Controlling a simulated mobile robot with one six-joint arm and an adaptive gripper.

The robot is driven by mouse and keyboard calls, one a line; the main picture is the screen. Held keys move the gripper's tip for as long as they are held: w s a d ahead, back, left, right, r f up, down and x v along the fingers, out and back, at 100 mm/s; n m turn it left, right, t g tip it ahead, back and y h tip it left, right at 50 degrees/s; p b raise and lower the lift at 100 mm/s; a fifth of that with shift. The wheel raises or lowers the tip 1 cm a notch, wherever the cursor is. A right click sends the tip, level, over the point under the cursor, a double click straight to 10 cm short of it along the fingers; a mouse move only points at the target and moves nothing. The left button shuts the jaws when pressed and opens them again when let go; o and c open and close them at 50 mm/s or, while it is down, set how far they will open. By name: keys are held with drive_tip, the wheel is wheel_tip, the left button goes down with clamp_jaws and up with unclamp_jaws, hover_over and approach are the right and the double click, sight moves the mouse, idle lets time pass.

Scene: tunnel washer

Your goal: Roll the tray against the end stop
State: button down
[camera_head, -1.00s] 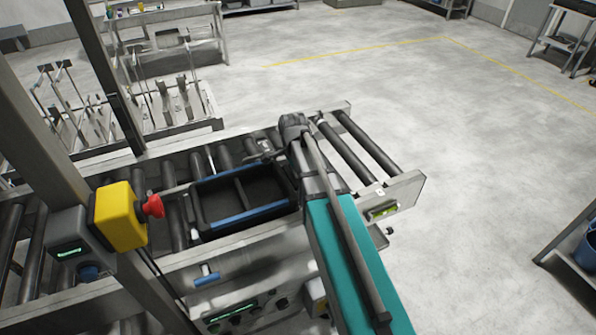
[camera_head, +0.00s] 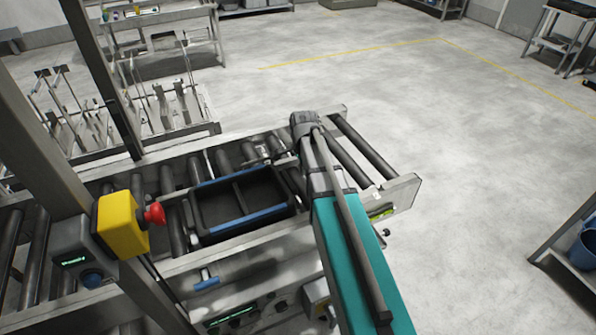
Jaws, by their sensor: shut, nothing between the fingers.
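The tray (camera_head: 243,224) is a dark, shallow box with blue strips on its near and far rims and a divider inside. It sits on the roller conveyor (camera_head: 205,262), left of my arm. My teal arm (camera_head: 358,265) reaches over the conveyor, its dark wrist joint (camera_head: 304,124) above the far side. My gripper is hidden beneath or behind the arm, so contact with the tray cannot be seen. Bare rollers (camera_head: 362,150) lie right of the arm, up to the conveyor's end plate (camera_head: 402,192). I cannot clearly pick out the end stop.
A yellow box with a red button (camera_head: 154,214) and a grey post (camera_head: 45,150) stand at left. A blue handle (camera_head: 206,284) juts from the conveyor's near side. A rack of metal parts (camera_head: 165,115) stands behind.

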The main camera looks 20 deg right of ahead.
wheel_tip(320, 180, up, 8)
drive_tip(key=p, duration=0.7)
drive_tip(key=shift+r+p, duration=0.15)
drive_tip(key=shift+p, duration=0.15)
drive_tip(key=c, duration=1.4)
unclamp_jaws()
